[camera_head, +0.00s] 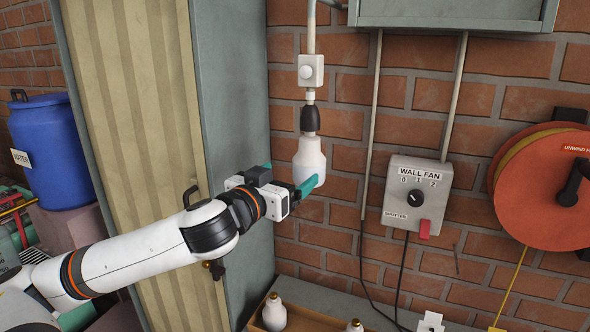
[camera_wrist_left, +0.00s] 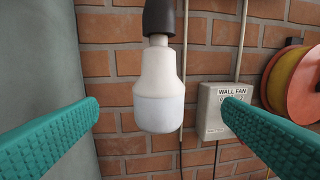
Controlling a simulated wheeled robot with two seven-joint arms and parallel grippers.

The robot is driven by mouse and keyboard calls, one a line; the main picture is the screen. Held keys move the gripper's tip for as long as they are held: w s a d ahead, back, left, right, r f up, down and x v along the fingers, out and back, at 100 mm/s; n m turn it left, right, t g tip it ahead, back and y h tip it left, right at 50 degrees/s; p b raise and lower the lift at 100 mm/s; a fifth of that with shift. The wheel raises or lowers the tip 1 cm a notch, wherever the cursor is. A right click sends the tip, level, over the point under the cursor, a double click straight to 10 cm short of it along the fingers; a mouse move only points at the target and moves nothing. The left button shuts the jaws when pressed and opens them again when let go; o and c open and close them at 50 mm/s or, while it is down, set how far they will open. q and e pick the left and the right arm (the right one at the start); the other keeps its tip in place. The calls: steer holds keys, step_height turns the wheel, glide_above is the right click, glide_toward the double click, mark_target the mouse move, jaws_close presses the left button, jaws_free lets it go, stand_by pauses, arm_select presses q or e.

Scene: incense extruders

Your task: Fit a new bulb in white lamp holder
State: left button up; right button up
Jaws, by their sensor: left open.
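A white bulb (camera_head: 309,160) hangs neck up under a dark lamp holder (camera_head: 310,121) on the brick wall; the wrist view shows the bulb (camera_wrist_left: 159,88) with its pale lower part downward and its neck meeting the dark holder (camera_wrist_left: 159,18). My left gripper (camera_head: 291,174) is open, with one teal finger on each side of the bulb. In the wrist view there is visible space between the bulb and both fingers. Two more white bulbs (camera_head: 274,313) (camera_head: 354,326) stand with brass tips up at the bottom. My right gripper is out of view.
A white switch (camera_head: 311,71) sits above the holder. A WALL FAN control box (camera_head: 416,197) and an orange reel (camera_head: 545,187) are to the right. A grey cabinet side (camera_head: 232,130) stands close left. A wooden tray (camera_head: 310,317) is below.

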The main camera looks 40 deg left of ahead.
mark_target(312, 158)
arm_select(q)
steer(key=shift+w+a+r+p, duration=0.25)
steer(key=shift+w+p, duration=0.25)
steer(key=shift+p, duration=0.05)
steer(key=w+p, duration=0.1)
steer(key=w, duration=0.2)
steer(key=w+p, duration=0.2)
steer(key=w, duration=0.1)
steer(key=w+a+p, duration=0.1)
steer(key=w+p, duration=0.1)
steer(key=w, duration=0.1)
steer(key=shift+w+f, duration=0.1)
steer(key=shift+w, duration=0.25)
steer(key=shift+w+f, duration=0.15)
steer(key=shift+w, duration=0.35)
steer(key=c, duration=1.1)
steer(key=shift+d+f+n+y, duration=0.1)
steer(key=shift+n+y, duration=0.2)
steer(key=shift+y, duration=0.5)
steer(key=shift+n, duration=0.3)
